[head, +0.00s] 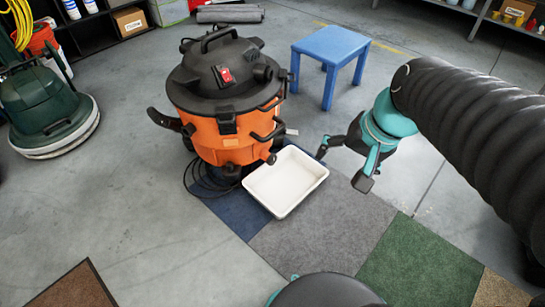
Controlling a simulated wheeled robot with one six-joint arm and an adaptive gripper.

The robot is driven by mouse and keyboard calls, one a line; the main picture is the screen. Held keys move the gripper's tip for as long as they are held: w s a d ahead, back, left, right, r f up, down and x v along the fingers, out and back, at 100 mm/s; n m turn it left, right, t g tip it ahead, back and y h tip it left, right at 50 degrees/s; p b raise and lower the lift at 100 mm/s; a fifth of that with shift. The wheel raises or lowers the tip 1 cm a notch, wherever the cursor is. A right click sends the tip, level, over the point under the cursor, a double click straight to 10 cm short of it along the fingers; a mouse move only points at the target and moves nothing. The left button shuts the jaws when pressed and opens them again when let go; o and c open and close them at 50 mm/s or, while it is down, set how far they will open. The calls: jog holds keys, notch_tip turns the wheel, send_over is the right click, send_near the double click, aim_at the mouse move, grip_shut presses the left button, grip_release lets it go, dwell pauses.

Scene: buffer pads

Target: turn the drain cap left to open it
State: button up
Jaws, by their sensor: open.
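An orange wet vacuum (222,140) with a black lid stands left of centre. A small dark knob, which looks like the drain cap (271,158), sits low on its right front side, above the back edge of a white tray (286,182). The cap is too small to tell how far it is turned. My gripper (342,168) hangs in the air to the right of the cap. Its dark fingers are spread apart with nothing between them, and it is not touching the vacuum.
A blue stool (330,55) stands behind. Grey (320,237) and green (420,262) carpet squares lie in front. A green floor machine (45,105) is at far left. Shelves line the back. A black hose and cord are beside the vacuum.

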jog(key=w+a+f+m+g+y+b, duration=0.1)
jog(key=w+a+f+m+y, duration=0.25)
jog(key=w+f, duration=0.35)
jog(key=w+a+f+m+g+y+b, duration=0.1)
jog(key=w+a+f+m+y, duration=0.35)
jog(key=w, duration=0.55)
jog(key=w+a+f+m+y+b, duration=0.1)
jog(key=w+a+f+m+y, duration=0.15)
jog(key=w+f+m, duration=0.4)
jog(key=w+f+m+t+y, duration=0.35)
jog(key=w+f+m, duration=0.4)
jog(key=f, duration=0.85)
jog(key=m+t+h+b, duration=0.3)
jog(key=m+t, duration=0.4)
jog(key=m, duration=0.1)
send_near(274, 161)
jog(key=x, duration=1.1)
jog(key=shift+s, duration=0.1)
jog(key=c, duration=1.2)
